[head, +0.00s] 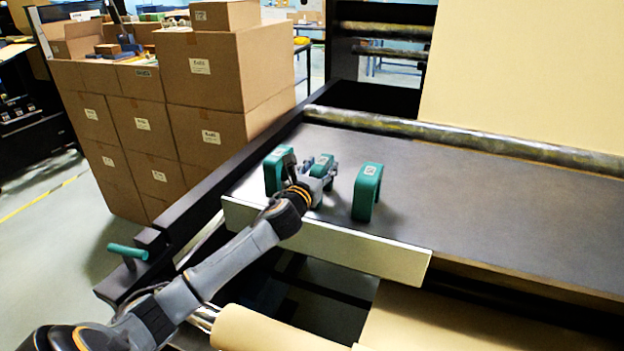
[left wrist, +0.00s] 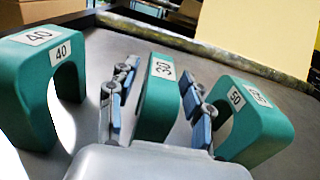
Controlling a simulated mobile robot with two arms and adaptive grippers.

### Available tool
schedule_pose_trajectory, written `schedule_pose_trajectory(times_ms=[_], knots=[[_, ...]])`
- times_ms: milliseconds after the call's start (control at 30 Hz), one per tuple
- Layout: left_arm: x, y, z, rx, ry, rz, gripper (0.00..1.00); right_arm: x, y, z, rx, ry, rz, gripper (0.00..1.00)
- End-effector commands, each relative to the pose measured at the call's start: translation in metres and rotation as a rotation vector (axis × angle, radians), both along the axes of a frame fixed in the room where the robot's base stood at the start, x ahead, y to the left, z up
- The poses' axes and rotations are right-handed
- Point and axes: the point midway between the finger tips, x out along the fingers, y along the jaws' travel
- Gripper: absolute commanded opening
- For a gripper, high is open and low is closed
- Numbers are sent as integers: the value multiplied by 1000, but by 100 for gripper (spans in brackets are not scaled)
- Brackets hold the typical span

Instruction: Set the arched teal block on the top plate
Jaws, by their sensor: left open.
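Three arched teal blocks stand upright in a row on the dark top plate (head: 480,185). In the left wrist view, the left block (left wrist: 25,90) is marked 40, the middle block (left wrist: 157,95) is marked 30 and the right block (left wrist: 265,125) is marked 50. In the head view they are the left block (head: 277,170), the partly hidden middle block (head: 322,161) and the right block (head: 366,192). My left gripper (head: 319,174) is open at the middle block. Its fingers (left wrist: 155,102) stand on either side of that block, with visible gaps. My right gripper is not in view.
A pale front bar (head: 350,248) edges the plate. A long roller (head: 450,135) runs along its back. Stacked cardboard boxes (head: 205,110) stand at the back left. A teal-handled lever (head: 127,252) is at the left. The plate's right side is clear.

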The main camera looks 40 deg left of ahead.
Motion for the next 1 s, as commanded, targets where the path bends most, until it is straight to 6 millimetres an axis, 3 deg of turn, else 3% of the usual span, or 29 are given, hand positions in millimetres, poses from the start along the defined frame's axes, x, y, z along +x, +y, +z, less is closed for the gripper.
schedule_pose_trajectory(times_ms=[300,500,700,1000], knots=[[-65,-16,-3,3,3,-3,50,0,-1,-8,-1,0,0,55],[-95,-23,-2,2,1,-1,50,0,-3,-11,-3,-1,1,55],[-105,-26,0,0,0,0,50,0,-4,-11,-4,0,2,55],[-106,-26,0,0,0,0,50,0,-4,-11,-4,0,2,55]])
